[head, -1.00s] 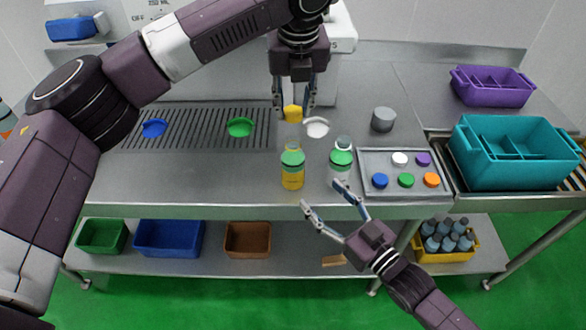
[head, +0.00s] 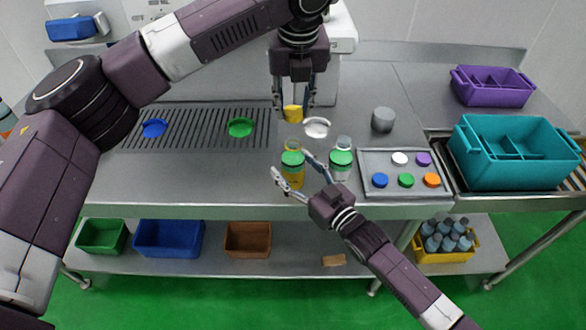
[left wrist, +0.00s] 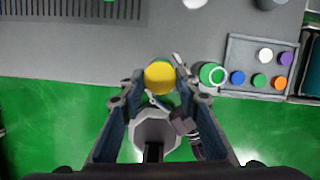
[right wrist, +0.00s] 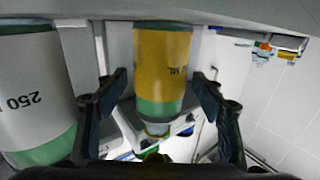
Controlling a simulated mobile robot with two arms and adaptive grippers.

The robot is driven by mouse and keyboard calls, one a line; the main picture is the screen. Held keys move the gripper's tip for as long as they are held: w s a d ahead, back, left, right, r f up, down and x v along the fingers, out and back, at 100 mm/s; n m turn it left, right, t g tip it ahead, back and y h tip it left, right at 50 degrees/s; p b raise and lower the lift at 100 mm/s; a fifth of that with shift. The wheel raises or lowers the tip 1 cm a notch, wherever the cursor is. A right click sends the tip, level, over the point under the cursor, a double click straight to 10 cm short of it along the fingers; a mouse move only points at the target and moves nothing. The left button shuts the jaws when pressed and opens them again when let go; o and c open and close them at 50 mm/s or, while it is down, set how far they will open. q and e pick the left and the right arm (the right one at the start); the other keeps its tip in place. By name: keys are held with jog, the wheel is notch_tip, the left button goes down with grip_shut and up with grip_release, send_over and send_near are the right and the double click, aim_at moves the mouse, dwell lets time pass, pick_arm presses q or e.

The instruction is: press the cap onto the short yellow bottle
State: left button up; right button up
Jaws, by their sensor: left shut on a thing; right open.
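My left gripper (head: 294,103) is shut on a yellow cap (head: 293,115), held above the short yellow bottle (head: 293,179), with a gap between cap and neck. The cap (left wrist: 159,75) covers most of that bottle in the left wrist view. The bottle stands upright near the table's front edge, with a green band and a clear, uncapped neck. My right gripper (head: 291,163) is open, its fingers on either side of the bottle. In the right wrist view, the yellow bottle (right wrist: 162,60) shows between the fingers; contact cannot be told.
A white bottle with a green band (head: 340,172) stands close to the right of the yellow one. A tray of coloured caps (head: 395,191) lies further right. A white dish (head: 316,127), a green dish (head: 240,127) and a grey cylinder (head: 383,120) are behind.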

grip_shut()
pick_arm(q)
send_over(293, 140)
jog(key=shift+s+f, duration=0.15)
jog(key=shift+f, duration=1.1)
jog(key=shift+s+f, duration=0.1)
jog(key=shift+f, duration=1.15)
jog(key=shift+f, duration=0.9)
jog(key=shift+f, duration=0.6)
jog(key=o, duration=0.8)
